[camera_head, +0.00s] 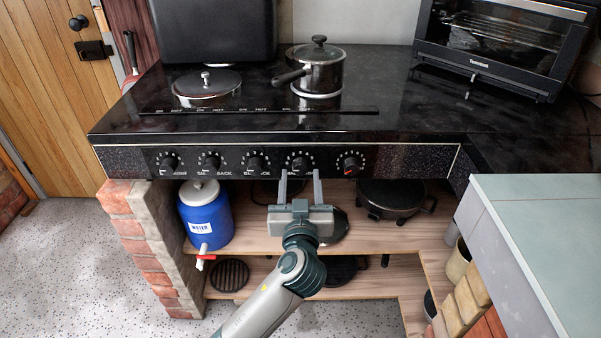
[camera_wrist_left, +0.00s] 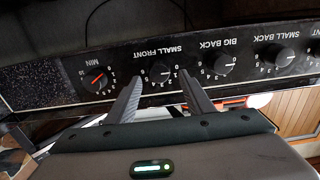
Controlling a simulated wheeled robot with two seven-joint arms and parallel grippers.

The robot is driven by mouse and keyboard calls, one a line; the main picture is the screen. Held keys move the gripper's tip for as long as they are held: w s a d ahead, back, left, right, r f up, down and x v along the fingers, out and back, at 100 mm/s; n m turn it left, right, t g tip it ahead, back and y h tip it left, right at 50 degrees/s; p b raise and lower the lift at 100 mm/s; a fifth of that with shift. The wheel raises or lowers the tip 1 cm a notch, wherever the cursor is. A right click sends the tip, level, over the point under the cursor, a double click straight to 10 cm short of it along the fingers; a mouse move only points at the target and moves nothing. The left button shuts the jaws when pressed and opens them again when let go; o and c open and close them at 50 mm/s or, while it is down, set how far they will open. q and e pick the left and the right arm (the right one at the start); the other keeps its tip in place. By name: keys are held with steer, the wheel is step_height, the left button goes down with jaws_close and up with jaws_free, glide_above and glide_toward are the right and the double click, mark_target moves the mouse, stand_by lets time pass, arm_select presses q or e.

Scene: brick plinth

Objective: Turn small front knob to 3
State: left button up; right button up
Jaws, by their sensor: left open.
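The small front knob (camera_head: 299,163) is a black dial on the stove's front panel, second from the right. It also shows upside down in the left wrist view (camera_wrist_left: 160,72) by its "SMALL FRONT" label, with a 0 beside it; its exact pointer setting is hard to read. My left gripper (camera_head: 300,174) is open in front of the panel, its fingertips at either side of the knob. In the left wrist view the gripper (camera_wrist_left: 161,78) has the knob between its fingertips; I cannot tell whether they touch it. My right gripper is not in view.
The "MIN" timer knob (camera_head: 351,164) with a red mark is to the right, the big back knob (camera_head: 255,163) to the left. A pot (camera_head: 318,72) stands on the stove (camera_head: 400,120). Below are a blue water jug (camera_head: 205,216) and a pan (camera_head: 392,196) on a wooden shelf.

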mark_target(300, 167)
arm_select(q)
steer(key=shift+w, duration=1.25)
steer(key=c, duration=1)
